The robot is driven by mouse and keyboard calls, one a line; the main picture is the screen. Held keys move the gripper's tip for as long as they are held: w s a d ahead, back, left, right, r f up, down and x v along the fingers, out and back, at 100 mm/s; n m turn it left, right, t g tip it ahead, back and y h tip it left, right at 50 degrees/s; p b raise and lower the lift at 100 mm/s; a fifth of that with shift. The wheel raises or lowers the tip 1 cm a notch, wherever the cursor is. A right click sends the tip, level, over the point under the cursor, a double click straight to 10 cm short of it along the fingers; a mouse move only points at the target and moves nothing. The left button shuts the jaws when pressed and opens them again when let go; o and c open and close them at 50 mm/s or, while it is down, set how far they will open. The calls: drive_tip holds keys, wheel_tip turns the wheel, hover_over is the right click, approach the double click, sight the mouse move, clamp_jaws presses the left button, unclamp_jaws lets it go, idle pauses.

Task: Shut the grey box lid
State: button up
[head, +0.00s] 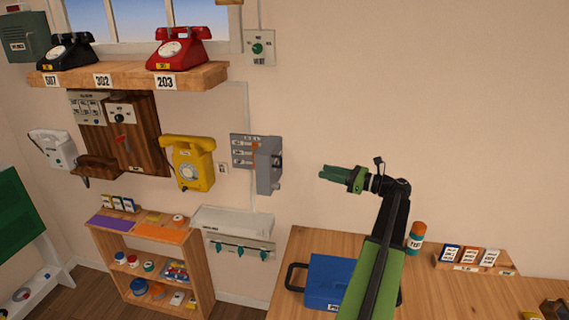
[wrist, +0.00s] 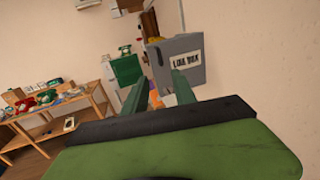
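The grey box (head: 242,151) is fixed to the wall in the middle of the head view, with labelled rows and orange wiring showing inside. Its grey lid (head: 269,166) stands open, swung out from the wall at the box's right side. In the wrist view the lid (wrist: 178,60) faces me with a "LINE BOX" label, just beyond the fingers. My gripper (head: 323,172) is to the right of the lid, pointing left at it, with a visible gap between. In the wrist view the two green fingers (wrist: 160,76) are apart, with nothing held between them.
A yellow phone (head: 190,163) hangs left of the box. A white unit with green hooks (head: 236,222) is below it. A wooden table (head: 300,245) with a blue case (head: 327,280) stands under my arm. The wall right of my gripper is bare.

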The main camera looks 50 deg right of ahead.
sight(275, 166)
drive_tip(key=x, duration=1.7)
drive_tip(key=shift+a, duration=0.1)
drive_tip(key=shift+c, duration=0.4)
clamp_jaws()
